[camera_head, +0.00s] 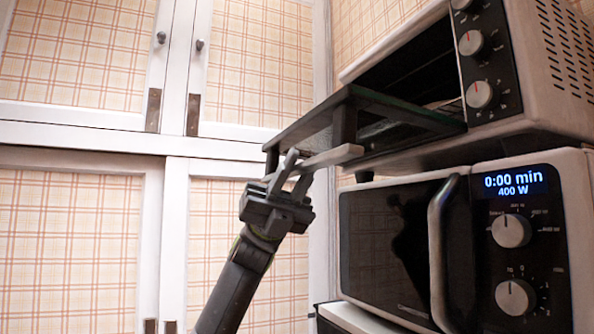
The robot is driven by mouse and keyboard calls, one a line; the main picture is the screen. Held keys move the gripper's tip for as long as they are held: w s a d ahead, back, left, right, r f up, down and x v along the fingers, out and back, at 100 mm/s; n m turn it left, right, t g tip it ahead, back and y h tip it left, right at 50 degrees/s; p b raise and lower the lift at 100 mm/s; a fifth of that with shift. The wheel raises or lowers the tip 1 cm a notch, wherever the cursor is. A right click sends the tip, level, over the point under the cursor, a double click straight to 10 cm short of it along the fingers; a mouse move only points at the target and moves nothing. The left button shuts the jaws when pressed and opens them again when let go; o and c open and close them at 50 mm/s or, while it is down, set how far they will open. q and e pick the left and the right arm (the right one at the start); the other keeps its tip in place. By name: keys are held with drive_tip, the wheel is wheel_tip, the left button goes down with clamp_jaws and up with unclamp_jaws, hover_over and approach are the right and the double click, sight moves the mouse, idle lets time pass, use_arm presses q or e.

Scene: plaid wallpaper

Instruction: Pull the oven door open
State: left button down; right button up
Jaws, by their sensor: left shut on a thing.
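The oven (562,60) is a pale toaster oven with knobs, standing on top of a microwave at the upper right. Its door (398,112) is folded down and juts out to the left, roughly level, so the dark cavity (420,62) shows behind it. A pale bar handle (338,156) runs along the door's outer edge. My left gripper (291,168) comes up from below and is shut on the handle at its left part. The exact contact is partly hidden by the fingers. My right gripper is out of view.
The microwave (398,225), with a curved handle (440,245) and a lit display (515,183), stands under the oven. White cupboards (70,240) with plaid panels and small knobs fill the left. Free room lies between my left arm and the microwave front.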

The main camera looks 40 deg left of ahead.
use_arm(q)
drive_tip(key=c, duration=1.3)
unclamp_jaws()
drive_tip(key=v, duration=1.7)
drive_tip(key=shift+w+a+f, duration=0.1)
drive_tip(key=shift+f, duration=0.1)
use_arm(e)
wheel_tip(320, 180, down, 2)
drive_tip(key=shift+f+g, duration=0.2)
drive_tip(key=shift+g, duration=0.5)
